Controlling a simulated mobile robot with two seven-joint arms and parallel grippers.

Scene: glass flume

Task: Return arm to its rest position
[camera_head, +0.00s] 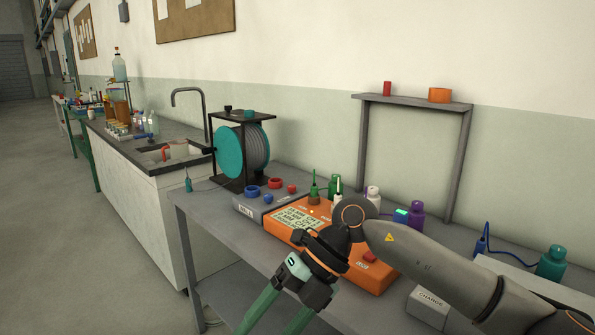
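My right arm (430,262) comes in from the right, over the grey workbench (230,257). It bends down at the orange-ringed joint. My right gripper (272,320) points down and left at the bench's front side, with its two green fingers spread apart. Nothing shows between them, but the fingertips are cut off by the bottom edge. My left gripper is not in view.
Small bottles, including a purple one (415,216), stand behind the orange box. A white CHARGE box (428,306) sits near the arm. A cable reel (242,155) and a grey shelf frame (410,102) stand at the back. A sink counter (135,180) lies left; floor there is clear.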

